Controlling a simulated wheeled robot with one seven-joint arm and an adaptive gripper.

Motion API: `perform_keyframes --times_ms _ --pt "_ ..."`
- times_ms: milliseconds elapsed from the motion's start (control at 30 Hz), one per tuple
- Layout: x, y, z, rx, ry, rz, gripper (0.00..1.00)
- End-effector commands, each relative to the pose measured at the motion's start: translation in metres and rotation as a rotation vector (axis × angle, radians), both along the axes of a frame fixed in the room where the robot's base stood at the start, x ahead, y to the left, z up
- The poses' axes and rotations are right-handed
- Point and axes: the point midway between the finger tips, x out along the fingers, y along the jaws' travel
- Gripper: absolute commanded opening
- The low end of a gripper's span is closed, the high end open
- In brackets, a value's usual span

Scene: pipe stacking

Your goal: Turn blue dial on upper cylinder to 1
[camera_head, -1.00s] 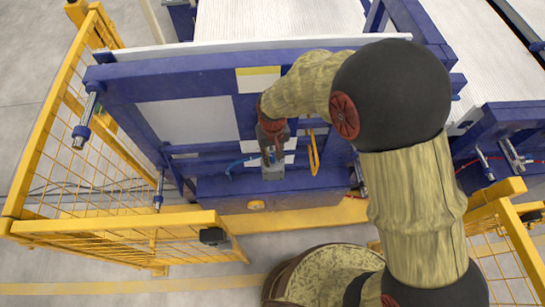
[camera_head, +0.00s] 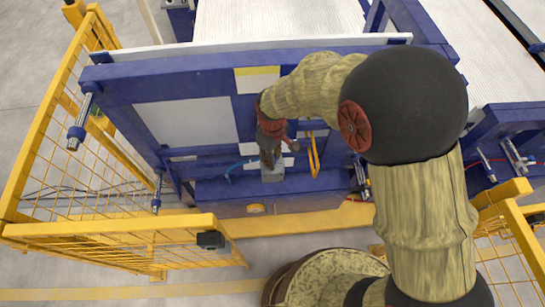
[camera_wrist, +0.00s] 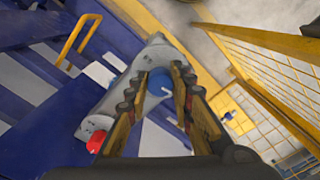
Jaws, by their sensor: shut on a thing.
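In the wrist view, a blue dial (camera_wrist: 160,82) with a white mark sits on a grey metal body (camera_wrist: 150,55). My gripper (camera_wrist: 158,78) is shut on the dial, with one finger on each side of it. A red knob (camera_wrist: 96,142) is at the other end of the grey body. In the head view, my gripper (camera_head: 269,158) is at the front of the blue machine frame, just above a grey block (camera_head: 272,174). My gripper hides the dial there. The number the dial points to is too small to read.
A yellow handle (camera_head: 313,155) stands just right of my gripper, and a blue curved hose or handle (camera_head: 241,164) is to its left. Yellow mesh fencing (camera_head: 110,235) borders the left side. The blue frame (camera_head: 180,85) lies close behind my gripper.

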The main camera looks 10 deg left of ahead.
Motion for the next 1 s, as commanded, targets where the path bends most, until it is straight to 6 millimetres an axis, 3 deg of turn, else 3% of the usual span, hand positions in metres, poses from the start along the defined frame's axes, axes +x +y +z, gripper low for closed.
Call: perform_keyframes --times_ms 400,433,733,1000 --pt "0.0012 0.0008 0.0013 0.002 -0.003 0.008 0.0" --pt "0.0012 0.0008 0.0013 0.002 -0.003 0.008 0.24" --pt "0.0004 0.0003 0.0005 0.0 -0.001 0.007 0.41" --pt "0.0002 0.0002 0.0004 0.001 -0.001 0.007 0.42"
